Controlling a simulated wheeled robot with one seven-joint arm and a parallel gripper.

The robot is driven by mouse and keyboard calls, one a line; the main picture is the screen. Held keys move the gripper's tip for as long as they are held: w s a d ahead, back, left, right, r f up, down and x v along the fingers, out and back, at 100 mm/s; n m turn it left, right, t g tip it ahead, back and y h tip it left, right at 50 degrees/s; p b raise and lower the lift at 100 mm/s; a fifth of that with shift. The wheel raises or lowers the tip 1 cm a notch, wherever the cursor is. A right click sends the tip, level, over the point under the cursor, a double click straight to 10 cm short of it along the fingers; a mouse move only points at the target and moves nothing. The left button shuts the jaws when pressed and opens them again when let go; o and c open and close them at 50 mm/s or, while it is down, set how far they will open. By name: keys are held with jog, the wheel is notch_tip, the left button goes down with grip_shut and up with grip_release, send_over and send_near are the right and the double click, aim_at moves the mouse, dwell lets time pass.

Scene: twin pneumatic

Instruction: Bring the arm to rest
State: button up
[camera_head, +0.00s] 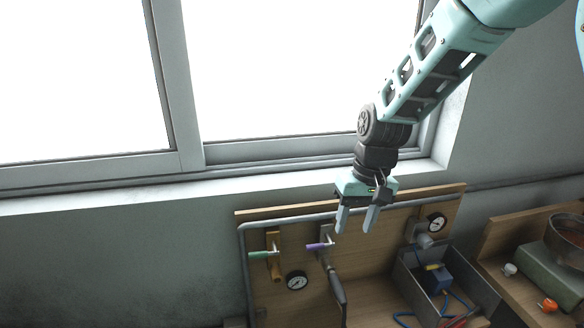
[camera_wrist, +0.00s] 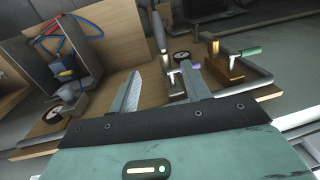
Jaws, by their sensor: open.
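My gripper (camera_head: 356,219) hangs from the teal arm in front of the window, fingers pointing down, above a wooden pneumatic board (camera_head: 300,308). Its two fingers are apart with nothing between them. In the wrist view my gripper (camera_wrist: 160,92) also shows open, with the board beyond the fingertips. A purple-handled valve (camera_head: 320,246) is just below and left of the fingers, and a green-handled valve (camera_head: 259,254) is farther left. The green handle (camera_wrist: 250,52) also shows at the right in the wrist view. I cannot tell whether a finger touches anything.
A grey pipe (camera_head: 285,220) runs along the board's top. Gauges sit at the left (camera_head: 296,280) and right (camera_head: 436,221). A grey bin (camera_head: 408,287) holds a blue part and hoses. A wooden bench (camera_head: 510,235) stands at right. The window sill (camera_head: 120,197) is clear.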

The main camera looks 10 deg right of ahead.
jog(key=s+a+f+n+b, duration=0.1)
jog(key=s+a+n, duration=0.3)
jog(key=s, duration=0.7)
jog(key=s+a+n+h+b, duration=0.1)
jog(key=s+a+n+b, duration=0.2)
jog(key=s, duration=0.9)
jog(key=shift+s+a+f+n+b, duration=0.25)
jog(key=shift+a+f+n+b, duration=0.15)
jog(key=shift+a+b, duration=0.5)
